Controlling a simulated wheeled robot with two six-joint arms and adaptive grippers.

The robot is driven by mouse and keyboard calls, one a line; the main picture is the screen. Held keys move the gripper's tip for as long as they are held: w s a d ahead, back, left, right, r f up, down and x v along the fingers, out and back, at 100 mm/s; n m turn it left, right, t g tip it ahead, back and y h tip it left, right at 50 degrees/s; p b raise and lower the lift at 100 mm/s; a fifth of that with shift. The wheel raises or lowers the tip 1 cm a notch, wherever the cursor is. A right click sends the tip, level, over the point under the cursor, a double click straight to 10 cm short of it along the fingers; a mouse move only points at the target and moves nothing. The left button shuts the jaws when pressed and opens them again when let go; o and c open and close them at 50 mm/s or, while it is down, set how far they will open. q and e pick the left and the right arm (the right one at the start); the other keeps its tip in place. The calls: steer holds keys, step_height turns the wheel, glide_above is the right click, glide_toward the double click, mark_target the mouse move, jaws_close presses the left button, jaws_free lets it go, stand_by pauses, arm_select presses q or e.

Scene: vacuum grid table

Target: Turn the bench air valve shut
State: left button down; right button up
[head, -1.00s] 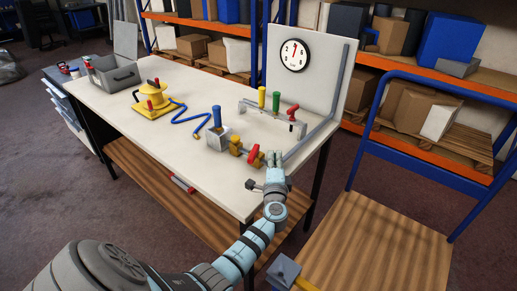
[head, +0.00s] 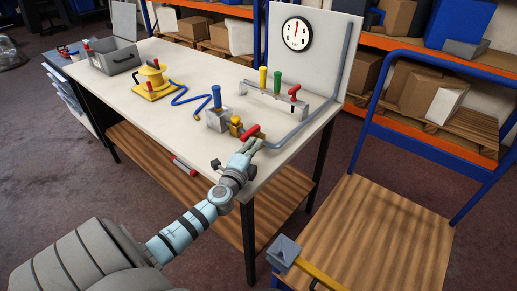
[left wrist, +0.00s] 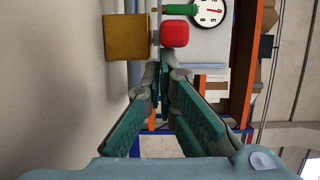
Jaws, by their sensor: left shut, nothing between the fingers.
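The bench air valve has a brass body (head: 236,126) and a red handle (head: 250,132), on the pipe line near the right front of the white bench. In the left wrist view the red handle end (left wrist: 175,33) is beside the brass block (left wrist: 128,37). My left gripper (head: 251,146) is shut and empty, just in front of and below the red handle. In the left wrist view its fingertips (left wrist: 160,78) come together close below the handle; I cannot tell whether they touch it. My right gripper is out of view.
A round gauge (head: 297,33) is on the upright panel. A grey rack with yellow, green and red knobs (head: 277,82) stands behind the valve. A yellow device (head: 152,80) with a blue hose is further left. A wooden-decked blue trolley (head: 360,235) stands to the right.

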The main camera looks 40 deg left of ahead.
arm_select(q)
steer(key=shift+s+r, duration=0.2)
steer(key=shift+d+r, duration=0.1)
steer(key=shift+d, duration=0.6)
steer(key=d, duration=0.1)
steer(key=d+p, duration=0.1)
steer(key=d, duration=0.1)
steer(key=shift+s, duration=0.3)
steer(key=v, duration=0.6)
steer(key=b+v, duration=0.1)
steer(key=v, duration=0.2)
steer(key=shift+s+a, duration=0.2)
steer(key=shift+s, duration=0.1)
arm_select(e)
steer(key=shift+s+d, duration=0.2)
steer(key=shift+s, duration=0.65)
arm_select(q)
steer(key=shift+w, duration=0.1)
